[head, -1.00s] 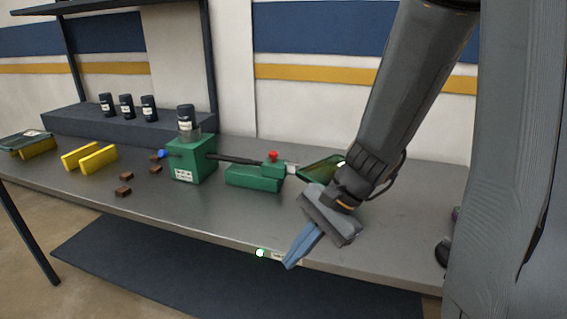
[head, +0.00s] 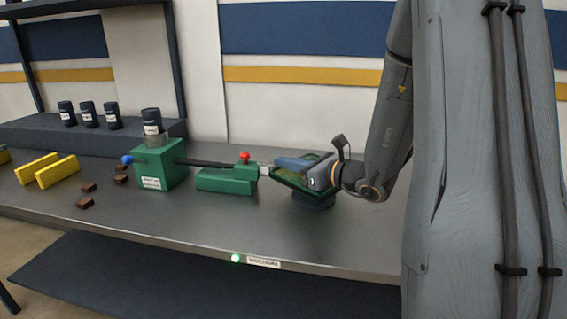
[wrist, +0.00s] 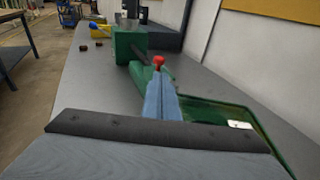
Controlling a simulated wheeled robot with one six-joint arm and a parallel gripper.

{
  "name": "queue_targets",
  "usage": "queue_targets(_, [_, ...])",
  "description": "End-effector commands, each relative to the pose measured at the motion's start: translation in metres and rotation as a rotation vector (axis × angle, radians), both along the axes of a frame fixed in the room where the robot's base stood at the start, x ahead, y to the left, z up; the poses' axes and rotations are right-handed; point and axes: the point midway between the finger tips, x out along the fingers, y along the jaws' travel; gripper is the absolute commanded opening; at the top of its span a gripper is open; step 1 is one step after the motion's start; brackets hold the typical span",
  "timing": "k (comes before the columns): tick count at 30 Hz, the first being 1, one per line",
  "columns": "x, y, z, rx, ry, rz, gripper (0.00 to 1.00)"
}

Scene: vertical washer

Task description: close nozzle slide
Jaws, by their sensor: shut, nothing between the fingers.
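A green block with a red knob (head: 244,157), probably the nozzle slide, sits at the right end of a dark rod (head: 208,164). The rod runs left to a green box (head: 163,167). The red knob also shows in the wrist view (wrist: 158,60). My gripper (head: 277,162) is shut and empty, its blue fingers pointing left towards the knob end. It is over a green-framed tray (head: 287,183) on a dark round base. In the wrist view its fingertips (wrist: 159,76) appear just below the knob; I cannot tell whether they touch anything.
A longer green block (head: 225,182) lies under the slide. A dark bottle (head: 151,122) stands on the green box, with a blue knob (head: 127,160) at its left. Brown blocks (head: 86,202) and yellow plates (head: 57,171) lie left. The front of the grey bench (head: 200,220) is clear.

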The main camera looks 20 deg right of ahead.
Motion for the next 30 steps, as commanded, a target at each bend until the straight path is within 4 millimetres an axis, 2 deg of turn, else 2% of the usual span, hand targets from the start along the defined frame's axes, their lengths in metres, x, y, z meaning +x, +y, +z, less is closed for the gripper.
queue_targets(9, [0.054,0.034,-0.008,0.0,0.002,0.005,0.0])
queue_targets(15, [0.079,0.05,-0.012,-0.001,0.001,0.004,0.0])
queue_targets(21, [0.092,0.056,-0.014,-0.002,0.001,0.003,0.0])
queue_targets(30, [0.094,0.057,-0.016,-0.002,0.001,0.002,0.0])
